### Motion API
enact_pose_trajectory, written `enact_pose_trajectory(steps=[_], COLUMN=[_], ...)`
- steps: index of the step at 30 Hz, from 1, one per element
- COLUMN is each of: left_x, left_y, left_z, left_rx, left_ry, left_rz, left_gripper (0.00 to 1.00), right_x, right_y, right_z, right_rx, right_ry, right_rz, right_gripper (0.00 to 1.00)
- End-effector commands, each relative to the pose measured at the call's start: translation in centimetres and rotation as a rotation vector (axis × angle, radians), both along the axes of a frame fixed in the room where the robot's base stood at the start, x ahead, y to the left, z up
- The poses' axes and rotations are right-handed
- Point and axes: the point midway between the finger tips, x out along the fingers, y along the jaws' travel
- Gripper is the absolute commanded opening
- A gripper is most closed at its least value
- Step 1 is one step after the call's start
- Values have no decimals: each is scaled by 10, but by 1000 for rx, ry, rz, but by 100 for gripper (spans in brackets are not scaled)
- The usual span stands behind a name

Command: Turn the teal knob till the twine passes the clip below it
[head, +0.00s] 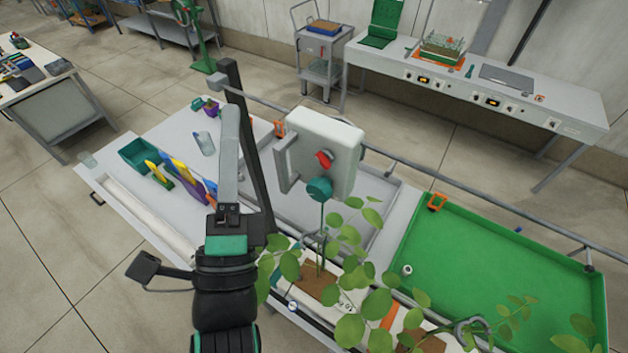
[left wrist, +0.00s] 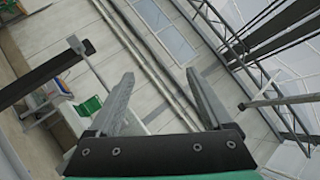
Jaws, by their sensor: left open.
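The teal knob (head: 319,189) is on the lower front of a white box (head: 342,140), below a red knob (head: 325,158). A thin dark green twine (head: 322,217) hangs from the teal knob toward a leafy plant (head: 350,235). I cannot make out the clip among the leaves. My left gripper (head: 238,118) points upward to the left of the box, apart from the knob. Its two grey fingers are spread with nothing between them in the left wrist view (left wrist: 158,85). My right gripper is in neither view.
A grey bracket (head: 284,165) juts from the box's left side, near my left gripper. A green tray (head: 500,265) lies to the right. A teal bin (head: 140,154) and colored tools (head: 185,180) lie left of my arm. A rail (head: 440,178) runs behind.

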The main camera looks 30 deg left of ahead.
Motion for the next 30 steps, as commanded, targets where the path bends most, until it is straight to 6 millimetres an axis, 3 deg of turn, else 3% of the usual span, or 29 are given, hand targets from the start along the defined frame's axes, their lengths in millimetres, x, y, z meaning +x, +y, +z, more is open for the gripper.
enact_pose_trajectory(steps=[1,3,6,10,19,30], left_x=[-6,-18,-33,-46,-36,38], left_y=[-19,-42,-69,-92,-96,-85], left_z=[-49,-96,-149,-186,-179,-153], left_rx=[132,275,386,445,443,442], left_ry=[113,218,316,379,376,375], left_rz=[44,62,5,-79,-93,-91], left_gripper=[83,83,83,83,83,83], right_x=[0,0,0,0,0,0], right_y=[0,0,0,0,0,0], right_z=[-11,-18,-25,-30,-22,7], right_rx=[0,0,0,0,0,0], right_ry=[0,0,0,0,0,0], right_rz=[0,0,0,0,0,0], right_gripper=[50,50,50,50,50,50])
